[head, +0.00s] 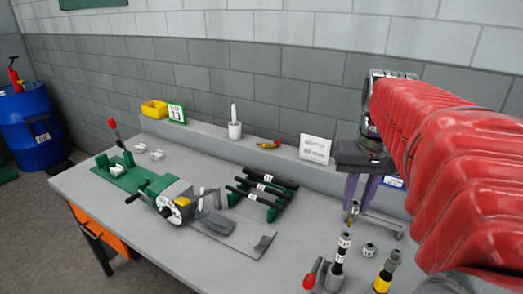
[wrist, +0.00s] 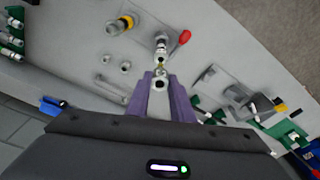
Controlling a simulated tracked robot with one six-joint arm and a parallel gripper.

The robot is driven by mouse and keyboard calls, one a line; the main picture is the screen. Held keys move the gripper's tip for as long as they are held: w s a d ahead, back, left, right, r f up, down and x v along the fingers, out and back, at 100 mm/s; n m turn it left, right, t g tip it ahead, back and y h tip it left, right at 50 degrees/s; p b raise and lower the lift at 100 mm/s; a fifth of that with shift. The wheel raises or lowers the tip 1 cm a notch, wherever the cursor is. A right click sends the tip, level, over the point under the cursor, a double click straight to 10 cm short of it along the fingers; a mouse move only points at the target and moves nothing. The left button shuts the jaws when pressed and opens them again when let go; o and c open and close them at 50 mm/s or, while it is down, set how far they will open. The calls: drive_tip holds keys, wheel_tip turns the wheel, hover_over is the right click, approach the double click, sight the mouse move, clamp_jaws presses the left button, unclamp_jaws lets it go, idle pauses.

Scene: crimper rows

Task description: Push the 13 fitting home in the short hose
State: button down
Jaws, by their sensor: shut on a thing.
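My gripper (head: 357,208), with two purple fingers, points down at the right of the bench. It is shut on a small brass-and-silver fitting (head: 352,211), which also shows between the fingertips in the wrist view (wrist: 160,84). A short black hose (head: 338,268) with white label bands stands upright in a holder beside a red-knobbed lever (head: 310,281). A silver end (head: 345,240) tops this hose. The fitting is above and slightly right of it in the head view; I cannot tell whether they touch. The fitting's size marking is not readable.
A yellow-banded upright piece (head: 383,280) and a loose silver collar (head: 369,249) stand close right of the hose. A green rack of black hoses (head: 265,190) and a crimper (head: 177,203) lie left. A white card (head: 316,148) stands on the back ledge.

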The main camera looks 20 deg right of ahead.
sight(353, 214)
drive_tip(key=shift+f, duration=1.05)
drive_tip(key=shift+f, duration=2.15)
idle(1.3)
drive_tip(key=c, duration=1.5)
unclamp_jaws()
drive_tip(key=r, duration=0.4)
drive_tip(key=s+r, duration=0.1)
drive_tip(key=r, duration=0.8)
drive_tip(key=shift+s+a+r, duration=0.25)
drive_tip(key=shift+s+a, duration=0.05)
drive_tip(key=shift+a, duration=0.1)
drive_tip(key=shift+s, duration=0.1)
